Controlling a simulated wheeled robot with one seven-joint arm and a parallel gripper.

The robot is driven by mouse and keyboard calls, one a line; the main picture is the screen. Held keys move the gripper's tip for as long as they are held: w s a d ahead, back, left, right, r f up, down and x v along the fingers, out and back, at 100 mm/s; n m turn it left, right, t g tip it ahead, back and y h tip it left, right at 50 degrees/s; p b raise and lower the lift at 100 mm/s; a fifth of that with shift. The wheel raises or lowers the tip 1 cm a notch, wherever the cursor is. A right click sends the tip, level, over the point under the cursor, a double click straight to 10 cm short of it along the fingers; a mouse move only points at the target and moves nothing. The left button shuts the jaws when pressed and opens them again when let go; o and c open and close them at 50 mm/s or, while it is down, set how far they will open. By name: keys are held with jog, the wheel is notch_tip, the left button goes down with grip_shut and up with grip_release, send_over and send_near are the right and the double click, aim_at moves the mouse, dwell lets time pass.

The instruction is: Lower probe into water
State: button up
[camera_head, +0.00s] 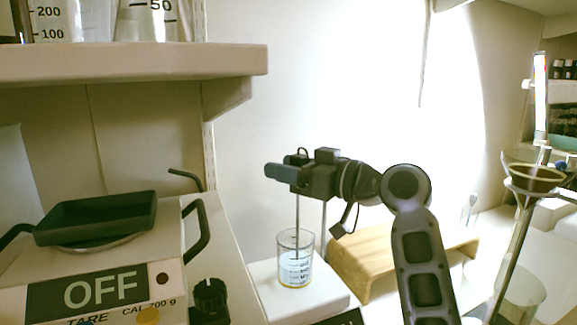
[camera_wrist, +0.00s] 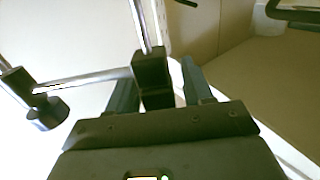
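My gripper (camera_head: 282,172) is above the glass beaker (camera_head: 296,272), which holds clear water and stands upright on a white block-like base. A thin metal probe (camera_head: 297,222) hangs down from the holder under my gripper, with its lower end inside the beaker; whether the tip is in the water is hard to tell. In the wrist view, my gripper's two fingers (camera_wrist: 158,82) stand on either side of a dark block (camera_wrist: 152,72) on a metal rod. A light gap shows between the block and the right finger.
A stand rod (camera_head: 323,225) rises behind the beaker. A wooden riser (camera_head: 375,258) is to its right. A scale with a dark tray (camera_head: 95,217) and OFF label stands left, below a shelf (camera_head: 130,62) with glassware. A funnel stand (camera_head: 520,220) is far right.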

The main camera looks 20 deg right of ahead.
jog(key=v, duration=0.7)
jog(key=shift+s+d+b, duration=0.25)
jog(key=shift+s+b, duration=0.1)
jog(key=shift+b, duration=0.05)
dwell(0.3)
jog(key=s+f+m+h+p, duration=0.1)
jog(key=s+f+m+h, duration=0.4)
jog(key=f, duration=0.6)
jog(key=s+f+m+h, duration=0.2)
jog(key=s+f, duration=0.5)
jog(key=f, duration=0.4)
jog(key=s+a+f+m+h+p, duration=0.1)
jog(key=s+f+h, duration=0.15)
jog(key=s, duration=0.75)
jog(key=s+f+h, duration=0.1)
jog(key=s+f, duration=0.2)
jog(key=s, duration=0.8)
jog(key=s+a+r+n, duration=0.1)
jog(key=s+r, duration=0.4)
jog(key=s, duration=0.6)
jog(key=shift+s+a+r+p, duration=0.3)
jog(key=shift+s+a, duration=0.1)
jog(key=shift+a, duration=0.3)
